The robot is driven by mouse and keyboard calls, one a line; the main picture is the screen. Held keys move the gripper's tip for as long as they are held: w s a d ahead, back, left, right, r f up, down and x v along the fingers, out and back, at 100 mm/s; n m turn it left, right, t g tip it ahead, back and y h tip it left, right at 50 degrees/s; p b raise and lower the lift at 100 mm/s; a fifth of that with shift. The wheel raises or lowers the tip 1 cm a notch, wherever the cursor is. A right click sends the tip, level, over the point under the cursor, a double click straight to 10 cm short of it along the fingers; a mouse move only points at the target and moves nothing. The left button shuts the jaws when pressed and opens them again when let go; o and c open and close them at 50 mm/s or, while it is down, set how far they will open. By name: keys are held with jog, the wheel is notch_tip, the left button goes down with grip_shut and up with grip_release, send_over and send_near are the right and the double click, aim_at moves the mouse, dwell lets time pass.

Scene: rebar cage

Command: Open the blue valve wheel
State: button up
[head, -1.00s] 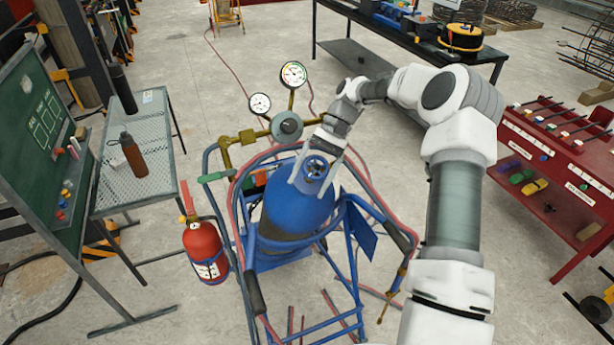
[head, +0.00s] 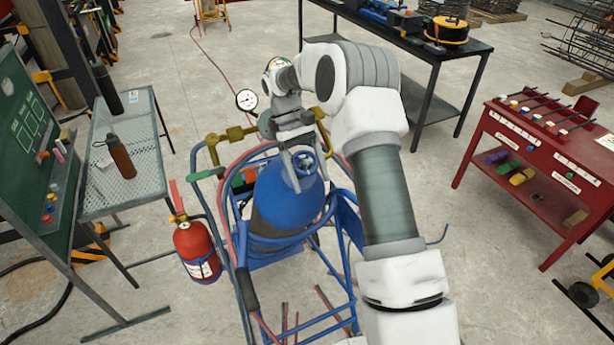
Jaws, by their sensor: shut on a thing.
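The blue valve wheel (head: 304,164) sits on top of the blue gas cylinder (head: 288,198), which stands upright in a blue tubular cart. My gripper (head: 307,171) reaches down from above and behind the cylinder. Its two light grey fingers are on opposite sides of the wheel and shut on it. The wheel's rim and spokes partly show between the fingers. How far the wheel is turned cannot be told. My arm covers the right side of the cart and part of the gauges.
A pressure gauge (head: 246,100) and brass fittings stand behind the wheel. Red hoses wrap the cart. A fire extinguisher (head: 196,250) hangs at its left. A mesh table (head: 125,180) with a brown bottle (head: 121,158) is left, a red workbench (head: 540,165) right. Floor between cart and workbench is clear.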

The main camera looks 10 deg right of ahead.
jog(key=shift+d+f+n+h, duration=0.1)
jog(key=shift+f+n+h, duration=0.1)
jog(key=shift+n+h, duration=0.25)
jog(key=shift+h, duration=0.25)
jog(key=o, duration=1.2)
jog(key=shift+d, duration=0.1)
jog(key=shift+c, duration=0.2)
jog(key=shift+t, duration=0.3)
jog(key=shift+r, duration=0.1)
jog(key=v, duration=1.2)
jog(key=shift+w, duration=0.1)
